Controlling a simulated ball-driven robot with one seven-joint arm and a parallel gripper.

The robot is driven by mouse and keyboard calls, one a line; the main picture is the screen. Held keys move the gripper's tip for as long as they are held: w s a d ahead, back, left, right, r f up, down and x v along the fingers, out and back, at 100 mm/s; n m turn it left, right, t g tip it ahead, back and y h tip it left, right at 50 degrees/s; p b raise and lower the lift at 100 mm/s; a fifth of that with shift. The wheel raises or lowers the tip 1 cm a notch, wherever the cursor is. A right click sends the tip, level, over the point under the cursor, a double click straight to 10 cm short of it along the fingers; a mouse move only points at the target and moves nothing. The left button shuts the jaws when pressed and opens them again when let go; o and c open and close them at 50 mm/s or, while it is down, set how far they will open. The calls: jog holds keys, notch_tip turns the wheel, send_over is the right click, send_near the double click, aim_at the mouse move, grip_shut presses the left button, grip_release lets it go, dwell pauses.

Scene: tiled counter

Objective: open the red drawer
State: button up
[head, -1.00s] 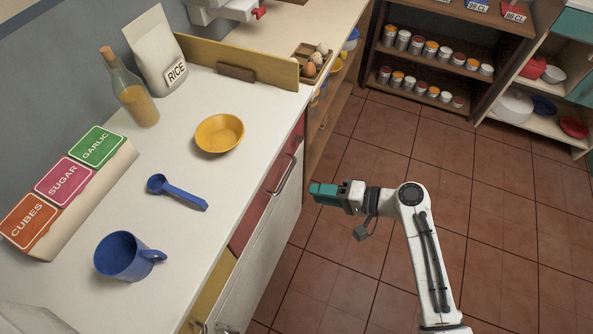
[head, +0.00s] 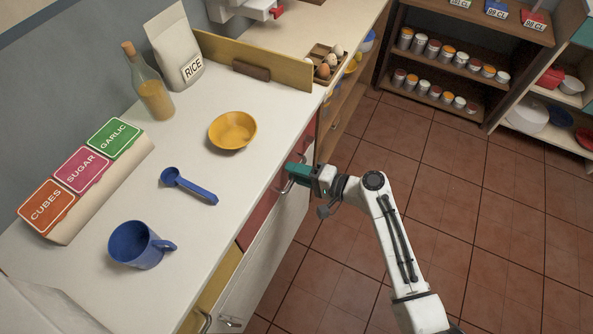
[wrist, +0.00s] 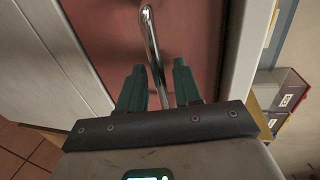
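The red drawer (head: 259,219) is under the counter's front edge and looks closed; its red front fills the middle of the wrist view (wrist: 105,35). Its curved metal handle (wrist: 152,40) runs between my gripper's two green fingers. My gripper (wrist: 159,70) is open, with one finger on each side of the handle and gaps visible between them and the bar. In the head view, my gripper (head: 290,172) is at the drawer front and partly hides the handle.
The white counter (head: 200,255) holds a yellow bowl (head: 232,130), blue scoop (head: 190,185), blue mug (head: 138,245) and bottle (head: 152,90). A white front (head: 262,262) lies nearer along the counter. The tiled floor (head: 400,145) is clear beside my arm.

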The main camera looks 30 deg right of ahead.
jog(key=shift+w+a, duration=0.1)
jog(key=shift+w, duration=0.05)
jog(key=shift+c, duration=0.3)
grip_shut()
